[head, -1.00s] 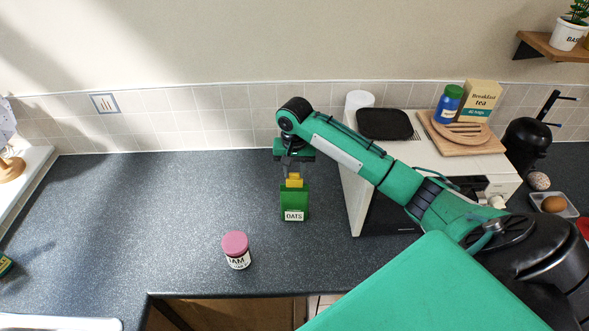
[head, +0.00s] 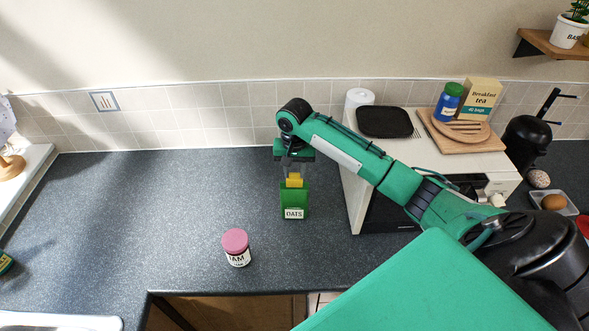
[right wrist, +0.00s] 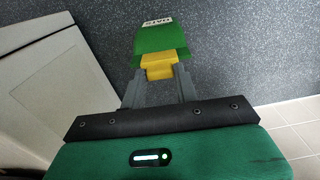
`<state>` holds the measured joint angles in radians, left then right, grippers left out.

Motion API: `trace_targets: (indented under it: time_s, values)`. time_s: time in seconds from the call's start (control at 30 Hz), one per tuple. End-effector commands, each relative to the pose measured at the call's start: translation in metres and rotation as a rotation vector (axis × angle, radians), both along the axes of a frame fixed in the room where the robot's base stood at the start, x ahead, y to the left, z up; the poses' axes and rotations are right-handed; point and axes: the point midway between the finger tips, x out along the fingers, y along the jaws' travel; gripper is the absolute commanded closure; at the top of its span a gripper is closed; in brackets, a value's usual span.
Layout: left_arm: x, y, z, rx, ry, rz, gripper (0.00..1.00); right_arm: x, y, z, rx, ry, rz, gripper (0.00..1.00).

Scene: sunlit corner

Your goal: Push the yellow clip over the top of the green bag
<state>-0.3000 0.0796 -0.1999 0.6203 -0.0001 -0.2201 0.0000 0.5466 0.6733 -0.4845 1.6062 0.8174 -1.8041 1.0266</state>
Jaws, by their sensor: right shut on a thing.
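The green bag (head: 287,198), labelled OATS, stands upright on the dark worktop left of the white oven. The yellow clip (head: 295,181) is at the bag's top edge. My right gripper (head: 294,173) points down from above and is shut on the clip. In the right wrist view, the clip (right wrist: 157,62) sits between the grey fingertips of the right gripper (right wrist: 160,80) and overlaps the near edge of the green bag (right wrist: 160,42). I cannot tell how far the clip is over the bag's top. My left gripper is out of view.
A jam jar (head: 237,248) with a pink lid stands in front and left of the bag. The white oven (head: 352,190) is close on the right. The worktop (head: 160,210) to the left is clear. The tiled wall (head: 190,130) is behind.

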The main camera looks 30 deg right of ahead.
Motion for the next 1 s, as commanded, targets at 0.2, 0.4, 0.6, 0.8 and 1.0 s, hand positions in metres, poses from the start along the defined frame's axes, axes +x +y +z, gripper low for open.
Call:
trace_targets:
  time_s: [0.2,0.4,0.6,0.8,1.0]
  values:
    - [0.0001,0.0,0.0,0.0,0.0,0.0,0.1,0.0,0.0001,-0.0003,0.0,0.0,0.0,0.94]
    - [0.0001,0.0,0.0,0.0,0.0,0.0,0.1,-0.0002,0.0002,-0.003,0.001,0.001,0.0,0.94]
    - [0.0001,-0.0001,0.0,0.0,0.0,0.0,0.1,-0.0002,0.0003,-0.0069,0.001,0.001,0.0,0.94]
    - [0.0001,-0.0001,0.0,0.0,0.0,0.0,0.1,-0.0001,0.0004,-0.0091,0.001,-0.001,0.0,0.94]
    - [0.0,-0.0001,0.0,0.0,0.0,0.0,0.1,-0.0001,0.0004,-0.0091,0.0,0.0,0.0,0.94]
